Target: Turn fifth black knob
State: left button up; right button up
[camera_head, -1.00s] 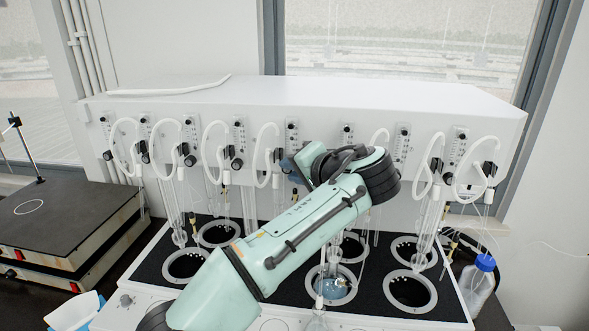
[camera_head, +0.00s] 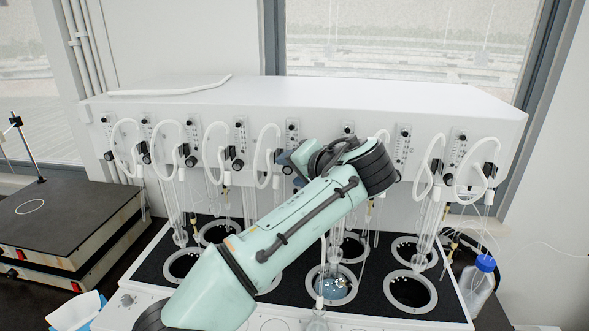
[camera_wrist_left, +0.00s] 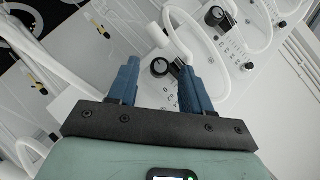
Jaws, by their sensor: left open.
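A row of black knobs runs along the white distiller front, with the first at the far left (camera_head: 108,155) and the fourth (camera_head: 237,164) left of my arm. My left gripper (camera_wrist_left: 158,70) is at the fifth flow-meter panel from the left (camera_head: 292,131), mostly hidden behind my arm in the head view. In the left wrist view, its two blue fingers are open, and a black knob (camera_wrist_left: 160,67) shows between and just beyond the tips. Contact cannot be told. Another black knob (camera_wrist_left: 214,16) lies farther up. My right gripper is not in view.
White hoses (camera_head: 263,155) loop beside the knobs. Glass tubes and round wells (camera_head: 410,290) stand below. A blue-capped bottle (camera_head: 480,280) is at the right and a black-topped device (camera_head: 65,215) at the left. My arm crosses the middle.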

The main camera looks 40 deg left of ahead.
pick_arm(q)
jog(key=v, duration=1.3)
jog(key=shift+r+p, duration=0.15)
jog(key=shift+p, duration=0.2)
jog(key=shift+d, duration=0.1)
